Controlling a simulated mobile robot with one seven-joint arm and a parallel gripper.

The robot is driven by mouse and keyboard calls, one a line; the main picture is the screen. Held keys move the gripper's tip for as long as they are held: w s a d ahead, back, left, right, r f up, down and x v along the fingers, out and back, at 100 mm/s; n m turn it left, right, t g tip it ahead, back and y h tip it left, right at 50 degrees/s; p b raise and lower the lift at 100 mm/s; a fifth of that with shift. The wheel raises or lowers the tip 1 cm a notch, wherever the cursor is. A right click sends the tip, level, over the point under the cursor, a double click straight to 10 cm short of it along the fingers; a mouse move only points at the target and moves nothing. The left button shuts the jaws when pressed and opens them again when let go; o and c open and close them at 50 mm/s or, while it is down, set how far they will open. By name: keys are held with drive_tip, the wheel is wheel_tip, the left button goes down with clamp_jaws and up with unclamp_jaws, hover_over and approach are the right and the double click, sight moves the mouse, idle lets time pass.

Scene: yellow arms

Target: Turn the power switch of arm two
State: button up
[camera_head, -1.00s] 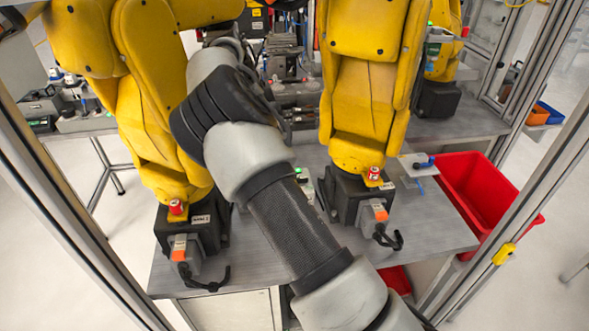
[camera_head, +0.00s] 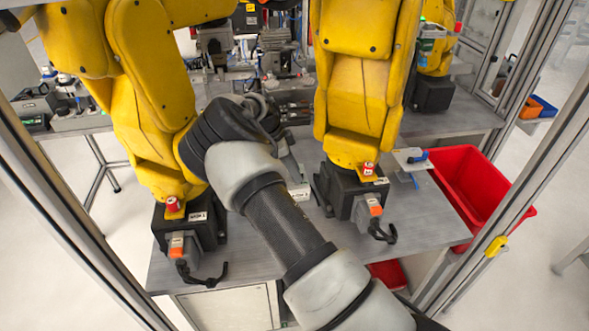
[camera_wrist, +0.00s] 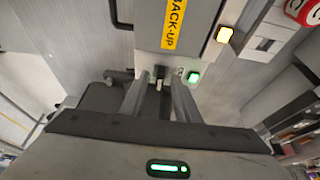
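In the wrist view my gripper (camera_wrist: 160,77) is open, with its two grey fingers spread. A small dark toggle switch (camera_wrist: 158,85) shows between the fingertips, at the edge of a grey box (camera_wrist: 198,22) with a yellow BACK-UP label. I cannot tell whether the fingers touch the switch. A lit green button (camera_wrist: 194,77) sits just right of the fingers. In the head view two yellow arms, the left one (camera_head: 150,95) and the right one (camera_head: 357,95), stand on dark bases. My own arm hides much of the space between them, and the fingers are not clear there.
A red bin (camera_head: 475,185) is at the right. A third yellow arm (camera_head: 440,50) stands behind. Metal frame posts flank the table (camera_head: 240,262).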

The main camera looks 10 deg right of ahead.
clamp_jaws()
drive_tip(key=shift+f+n, duration=0.1)
drive_tip(key=shift+n, duration=0.2)
drive_tip(key=n+t+b, duration=0.1)
drive_tip(key=n+b, duration=0.1)
drive_tip(key=shift+s+f+b, duration=0.1)
drive_tip(key=shift+b, duration=0.2)
drive_tip(key=n+t+b, duration=0.1)
drive_tip(key=n, duration=0.1)
drive_tip(key=n+y+b, duration=0.1)
drive_tip(key=n+b, duration=0.1)
drive_tip(key=n, duration=0.1)
drive_tip(key=shift+s+d+t, duration=0.1)
drive_tip(key=shift+t, duration=0.3)
drive_tip(key=n+b, duration=0.1)
drive_tip(key=n, duration=0.1)
drive_tip(key=n+t+y+b, duration=0.1)
drive_tip(key=n, duration=0.1)
drive_tip(key=n+b, duration=0.2)
drive_tip(key=shift+s+d+y, duration=0.1)
drive_tip(key=shift+d+y, duration=0.15)
drive_tip(key=shift+y, duration=0.15)
drive_tip(key=shift+r+n+t+y+b, duration=0.2)
drive_tip(key=shift+n+t+y+b, duration=0.4)
drive_tip(key=shift+n, duration=0.8)
